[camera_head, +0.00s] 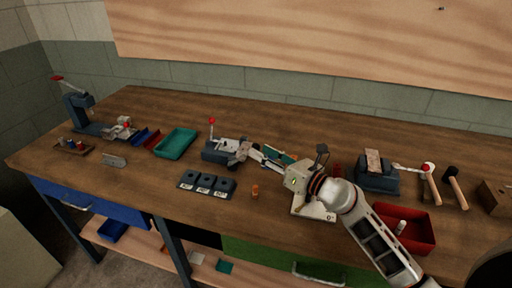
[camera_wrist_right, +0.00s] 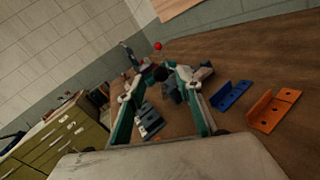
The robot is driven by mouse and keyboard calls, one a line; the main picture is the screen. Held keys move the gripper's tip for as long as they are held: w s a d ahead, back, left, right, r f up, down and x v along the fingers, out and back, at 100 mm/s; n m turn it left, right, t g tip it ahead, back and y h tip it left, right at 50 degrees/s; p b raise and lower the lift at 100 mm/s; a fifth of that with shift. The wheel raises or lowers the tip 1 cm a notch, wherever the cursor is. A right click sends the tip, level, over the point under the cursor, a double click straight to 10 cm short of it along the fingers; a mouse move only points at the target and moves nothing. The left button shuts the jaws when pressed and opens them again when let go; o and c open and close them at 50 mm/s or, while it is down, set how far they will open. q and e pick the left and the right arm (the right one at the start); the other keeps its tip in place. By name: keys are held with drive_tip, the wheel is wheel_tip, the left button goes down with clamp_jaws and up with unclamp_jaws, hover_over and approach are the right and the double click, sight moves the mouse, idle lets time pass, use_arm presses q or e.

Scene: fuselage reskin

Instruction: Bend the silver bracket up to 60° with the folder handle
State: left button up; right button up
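The folder (camera_head: 219,152) is a dark grey bench tool left of my right gripper. Its handle stands up and ends in a red ball (camera_head: 212,121), which also shows in the wrist view (camera_wrist_right: 158,46). A pale metal piece lies on top of the folder; I cannot tell whether it is the silver bracket. My right gripper (camera_head: 247,152) is low over the bench, at the folder's right side. In the wrist view its fingers (camera_wrist_right: 160,76) are apart, with dark folder parts beyond and between them. No grip on the handle shows. My left gripper is out of view.
Three dark labelled blocks (camera_head: 207,184) and a small orange piece (camera_head: 255,191) lie in front. A teal tray (camera_head: 176,144) stands left and a red tray (camera_head: 417,235) right. Blue (camera_wrist_right: 231,96) and orange (camera_wrist_right: 272,110) brackets lie beside my gripper.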

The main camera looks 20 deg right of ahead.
sight(256, 146)
drive_tip(key=shift+x, duration=1.25)
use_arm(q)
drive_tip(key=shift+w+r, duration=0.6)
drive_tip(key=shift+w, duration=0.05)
use_arm(e)
drive_tip(key=shift+w+a, duration=0.2)
drive_tip(key=shift+w, duration=0.3)
clamp_jaws()
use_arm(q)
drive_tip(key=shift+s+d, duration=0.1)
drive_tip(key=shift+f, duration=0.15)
